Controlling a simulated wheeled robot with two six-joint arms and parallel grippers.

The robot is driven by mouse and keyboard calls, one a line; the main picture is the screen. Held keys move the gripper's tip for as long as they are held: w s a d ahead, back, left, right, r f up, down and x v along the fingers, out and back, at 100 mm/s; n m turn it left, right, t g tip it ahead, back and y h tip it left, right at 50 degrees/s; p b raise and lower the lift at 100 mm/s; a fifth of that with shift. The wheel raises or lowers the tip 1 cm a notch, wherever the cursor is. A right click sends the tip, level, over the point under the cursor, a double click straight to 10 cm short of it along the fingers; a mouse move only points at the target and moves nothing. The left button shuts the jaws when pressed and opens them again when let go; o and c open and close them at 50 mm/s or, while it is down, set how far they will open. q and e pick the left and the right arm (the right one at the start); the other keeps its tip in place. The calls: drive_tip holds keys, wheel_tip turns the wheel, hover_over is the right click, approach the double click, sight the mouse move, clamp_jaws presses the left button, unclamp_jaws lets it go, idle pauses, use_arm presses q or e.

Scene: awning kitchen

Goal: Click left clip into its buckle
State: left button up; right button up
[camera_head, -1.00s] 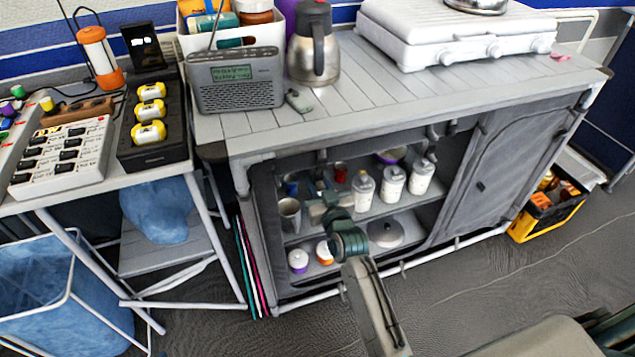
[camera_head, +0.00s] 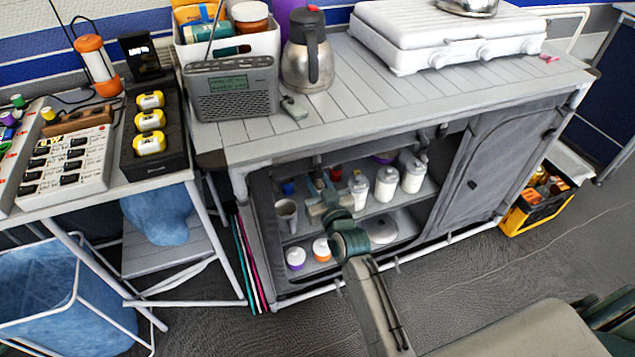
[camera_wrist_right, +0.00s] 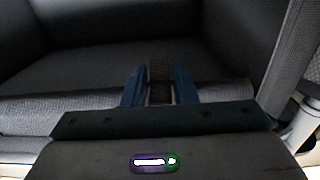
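The cabinet (camera_head: 452,192) stands open on its left side. A rolled grey cloth lies under its top edge, and a grey roll (camera_wrist_right: 85,112) crosses the right wrist view. A narrow dark ribbed strap (camera_wrist_right: 160,72) stands upright there at the roll. My right gripper (camera_head: 322,190) reaches up to the left part of the cabinet opening. In the wrist view its two blue fingers (camera_wrist_right: 160,88) are close together, one on each side of the strap, and seem to press on it. The clip and buckle are too small or hidden to make out. My left gripper is not in view.
Several white bottles (camera_head: 386,184) and a metal mug (camera_head: 287,215) stand on the shelf behind my right gripper. A radio (camera_head: 232,88), a steel jug (camera_head: 307,58) and a white stove (camera_head: 440,35) stand on top.

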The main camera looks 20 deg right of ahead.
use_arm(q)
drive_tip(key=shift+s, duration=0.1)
use_arm(e)
drive_tip(key=shift+o, duration=1.2)
drive_tip(key=shift+s+r, duration=0.15)
drive_tip(key=shift+s, duration=0.15)
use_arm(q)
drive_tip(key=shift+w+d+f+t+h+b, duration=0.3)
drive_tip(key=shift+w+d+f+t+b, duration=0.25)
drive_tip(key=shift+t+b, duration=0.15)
use_arm(e)
drive_tip(key=s, duration=1)
drive_tip(key=shift+s+d, duration=0.15)
drive_tip(key=shift+s, duration=0.1)
